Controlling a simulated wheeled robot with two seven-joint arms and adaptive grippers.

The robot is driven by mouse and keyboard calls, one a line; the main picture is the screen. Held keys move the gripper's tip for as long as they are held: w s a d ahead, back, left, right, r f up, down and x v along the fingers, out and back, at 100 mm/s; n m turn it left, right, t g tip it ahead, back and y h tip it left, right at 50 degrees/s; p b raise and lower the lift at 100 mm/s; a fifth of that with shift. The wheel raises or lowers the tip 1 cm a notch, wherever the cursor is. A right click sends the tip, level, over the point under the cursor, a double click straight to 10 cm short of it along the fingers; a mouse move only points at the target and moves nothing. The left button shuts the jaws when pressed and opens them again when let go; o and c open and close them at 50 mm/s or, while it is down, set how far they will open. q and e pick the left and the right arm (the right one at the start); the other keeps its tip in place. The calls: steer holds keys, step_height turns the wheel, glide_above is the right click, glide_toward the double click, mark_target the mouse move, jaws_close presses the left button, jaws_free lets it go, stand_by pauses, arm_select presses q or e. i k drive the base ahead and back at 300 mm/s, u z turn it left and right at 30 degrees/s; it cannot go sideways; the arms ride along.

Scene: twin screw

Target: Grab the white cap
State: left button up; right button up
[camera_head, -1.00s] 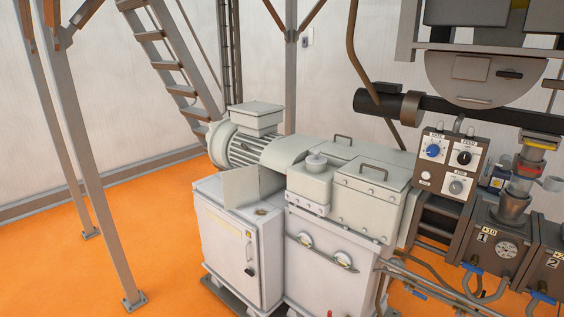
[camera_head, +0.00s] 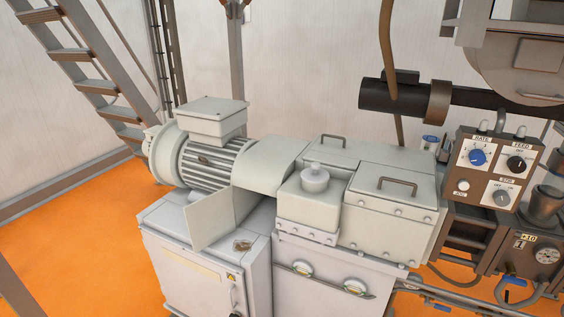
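The white cap (camera_head: 314,179) is a round, stepped, off-white knob. It sits upright on top of a small cream box (camera_head: 307,207) in the middle of the machine. Neither of my grippers shows in the head view, and nothing touches the cap.
A ribbed motor (camera_head: 209,163) stands left of the cap, with an upright plate (camera_head: 211,219) in front of it. A handled lid (camera_head: 397,187) lies to the right. A control box (camera_head: 492,168) and a dark pipe (camera_head: 409,101) are further right. Orange floor (camera_head: 76,243) is open at left.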

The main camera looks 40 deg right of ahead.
mark_target(314, 174)
steer(key=i, duration=1.7)
